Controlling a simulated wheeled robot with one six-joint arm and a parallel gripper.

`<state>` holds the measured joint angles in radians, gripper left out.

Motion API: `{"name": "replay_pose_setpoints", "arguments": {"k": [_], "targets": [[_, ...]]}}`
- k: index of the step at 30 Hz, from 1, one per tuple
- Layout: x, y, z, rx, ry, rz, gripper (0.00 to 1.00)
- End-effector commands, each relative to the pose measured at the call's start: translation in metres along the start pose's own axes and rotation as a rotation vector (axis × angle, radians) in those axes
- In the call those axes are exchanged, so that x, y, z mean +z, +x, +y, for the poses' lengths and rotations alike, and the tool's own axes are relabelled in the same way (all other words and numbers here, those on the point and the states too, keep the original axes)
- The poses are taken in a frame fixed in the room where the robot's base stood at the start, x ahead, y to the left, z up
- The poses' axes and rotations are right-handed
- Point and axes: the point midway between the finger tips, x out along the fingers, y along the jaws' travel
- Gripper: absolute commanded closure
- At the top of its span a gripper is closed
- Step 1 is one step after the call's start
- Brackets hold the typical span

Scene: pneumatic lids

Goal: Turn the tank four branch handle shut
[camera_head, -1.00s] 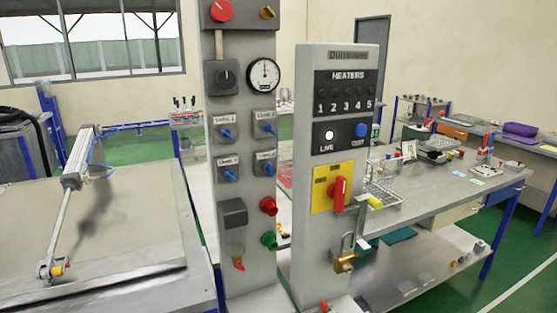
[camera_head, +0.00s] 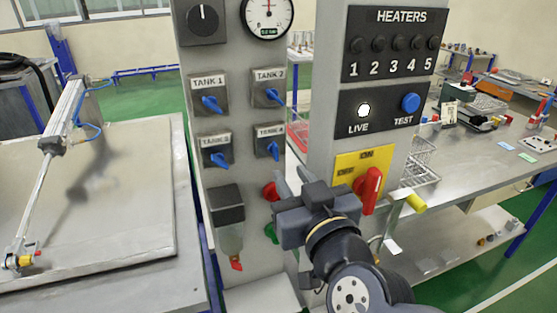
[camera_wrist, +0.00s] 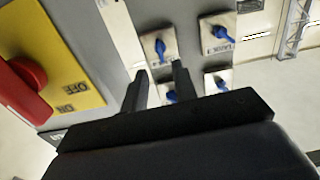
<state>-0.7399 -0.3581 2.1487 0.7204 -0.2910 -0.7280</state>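The tank four branch handle (camera_head: 273,149) is a small blue lever on a square grey plate, at the lower right of a two-by-two group on the grey column. It points mostly downward, steeper than the other blue levers. The wrist view shows the group upside down, with this handle (camera_wrist: 160,46) at upper left. My gripper (camera_head: 292,180) is open and empty, below and to the right of the handle in the head view. In the wrist view its two fingers (camera_wrist: 160,70) are spread, with the handle just beyond the gap. No contact can be seen.
Tank 1 (camera_head: 211,103), tank 2 (camera_head: 271,95) and tank 3 (camera_head: 218,157) levers are close by. A heater post with a red switch (camera_head: 372,188) on yellow stands right of the column. A red knob (camera_head: 270,192) and a filter bowl (camera_head: 228,238) sit below.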

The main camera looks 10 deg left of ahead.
Motion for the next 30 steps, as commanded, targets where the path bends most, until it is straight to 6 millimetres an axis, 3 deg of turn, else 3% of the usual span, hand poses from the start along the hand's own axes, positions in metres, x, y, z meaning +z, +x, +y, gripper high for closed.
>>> {"name": "replay_pose_setpoints", "arguments": {"k": [9, 15, 27, 30], "targets": [[0.004, 0.050, 0.000, 0.000, 0.000, -0.003, 0.73], [0.001, 0.069, 0.000, 0.000, 0.000, -0.001, 0.73], [0.000, 0.074, 0.000, -0.001, 0.001, -0.001, 0.73], [0.000, 0.074, 0.000, -0.001, 0.001, -0.001, 0.79]]}}
